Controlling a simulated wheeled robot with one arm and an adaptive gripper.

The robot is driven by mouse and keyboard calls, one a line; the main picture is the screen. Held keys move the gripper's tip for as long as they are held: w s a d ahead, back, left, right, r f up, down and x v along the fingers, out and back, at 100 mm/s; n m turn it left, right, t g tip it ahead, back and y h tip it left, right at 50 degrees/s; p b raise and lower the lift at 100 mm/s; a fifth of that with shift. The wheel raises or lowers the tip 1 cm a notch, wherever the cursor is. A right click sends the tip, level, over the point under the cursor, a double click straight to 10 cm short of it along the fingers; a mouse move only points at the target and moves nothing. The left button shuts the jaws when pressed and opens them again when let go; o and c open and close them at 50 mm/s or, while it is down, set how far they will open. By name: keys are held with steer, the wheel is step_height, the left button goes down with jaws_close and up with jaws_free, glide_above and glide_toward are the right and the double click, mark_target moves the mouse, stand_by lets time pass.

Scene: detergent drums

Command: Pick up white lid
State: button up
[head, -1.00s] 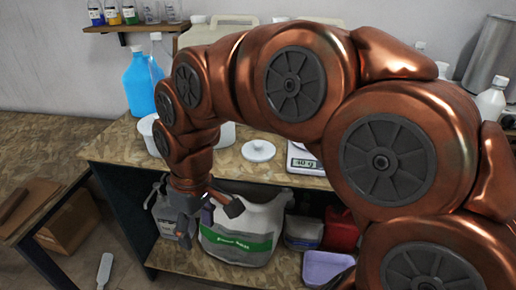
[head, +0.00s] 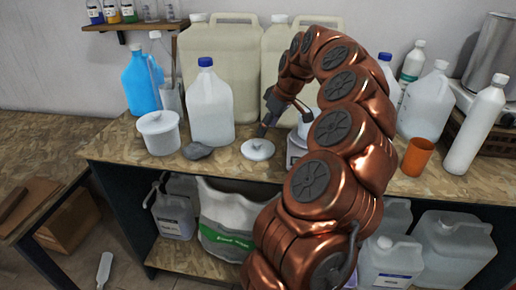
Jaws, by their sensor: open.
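The white lid (head: 257,151) is round with a small knob on top. It lies flat near the front edge of the wooden worktop (head: 225,168), between a white jug and the scale. My gripper (head: 284,121) is open and empty, just above and behind the lid to its right. One dark finger points down close to the lid's back edge; I cannot tell whether it touches. The other finger is partly lost against the white things behind it.
A white lidded tub (head: 159,134), a grey lump (head: 197,151) and a blue-capped jug (head: 210,105) stand left of the lid. The scale (head: 296,150) is close on its right, partly behind my arm. Large beige canisters (head: 220,55) stand behind. An orange cup (head: 416,157) is farther right.

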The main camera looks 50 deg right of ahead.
mark_target(258, 142)
steer(key=shift+p+x, duration=0.3)
steer(key=shift+x, duration=0.85)
steer(key=shift+p+x, duration=1.1)
steer(key=shift+x, duration=1.55)
steer(key=shift+w, duration=0.2)
steer(key=shift+r, duration=0.1)
steer(key=shift+c, duration=0.2)
steer(key=c, duration=0.8)
